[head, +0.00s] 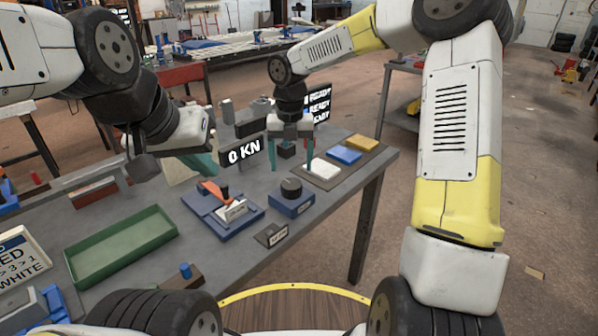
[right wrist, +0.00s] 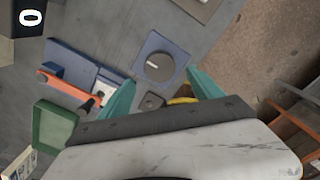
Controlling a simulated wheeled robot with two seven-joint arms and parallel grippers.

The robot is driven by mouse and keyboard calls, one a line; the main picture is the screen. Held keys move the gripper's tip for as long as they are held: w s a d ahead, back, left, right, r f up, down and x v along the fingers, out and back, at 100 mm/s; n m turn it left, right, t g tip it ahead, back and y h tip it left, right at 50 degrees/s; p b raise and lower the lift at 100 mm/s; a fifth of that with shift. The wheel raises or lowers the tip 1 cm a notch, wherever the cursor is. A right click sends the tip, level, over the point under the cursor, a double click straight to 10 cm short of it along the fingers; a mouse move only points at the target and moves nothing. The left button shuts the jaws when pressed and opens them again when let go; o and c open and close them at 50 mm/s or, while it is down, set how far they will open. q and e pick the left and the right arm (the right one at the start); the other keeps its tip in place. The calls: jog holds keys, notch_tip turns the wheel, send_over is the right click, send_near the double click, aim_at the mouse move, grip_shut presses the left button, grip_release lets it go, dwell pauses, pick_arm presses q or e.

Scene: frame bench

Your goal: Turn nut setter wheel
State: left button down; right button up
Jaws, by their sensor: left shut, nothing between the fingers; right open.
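A round dark wheel (head: 291,187) sits on a square blue base (head: 290,204) near the front right of the bench; I take it to be the nut setter wheel. In the right wrist view the wheel (right wrist: 158,66) is seen from above with a short white mark on its face. My right gripper (head: 292,153) is open with teal fingers, above the bench and apart from the wheel. In its wrist view the fingertips (right wrist: 160,88) lie either side of and just below the wheel. My left gripper (head: 205,163) is shut and empty, left of the 0 KN display.
An orange lever (head: 213,191) on a blue base stands left of the wheel. A small labelled plate (head: 271,235) lies in front. A green tray (head: 122,245) is at left. The 0 KN display (head: 244,151) stands behind; blue and yellow blocks (head: 345,154) are to the right.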

aim_at(291, 184)
notch_tip(291, 184, down, 8)
jog(key=shift+r, duration=0.25)
jog(key=c, duration=1.4)
jog(key=shift+m, duration=0.3)
